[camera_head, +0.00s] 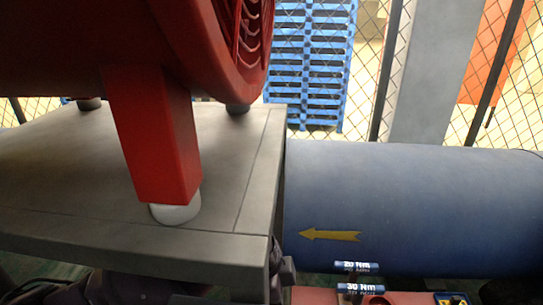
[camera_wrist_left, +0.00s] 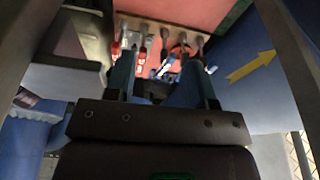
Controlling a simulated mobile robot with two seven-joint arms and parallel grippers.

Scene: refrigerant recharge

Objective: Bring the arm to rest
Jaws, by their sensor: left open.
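My left gripper (camera_wrist_left: 161,64) shows in the left wrist view, its two blue fingers apart with nothing clearly held between them. Beyond the fingers is a red panel (camera_wrist_left: 172,18) with several grey and red fittings along it. Whether the fingers touch any of these fittings, I cannot tell. In the head view, dark arm parts show along the bottom left edge, partly under the grey bench, and I cannot make out the gripper there. My right gripper is in neither view.
A red machine (camera_head: 150,130) stands on a grey bench (camera_head: 228,160). A blue cylinder (camera_head: 420,190) with a yellow arrow (camera_head: 330,235) lies right of it. Tools labelled 20 Nm (camera_head: 357,266) and 30 Nm (camera_head: 360,288) are in front. Wire fence and blue pallets (camera_head: 310,65) stand behind.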

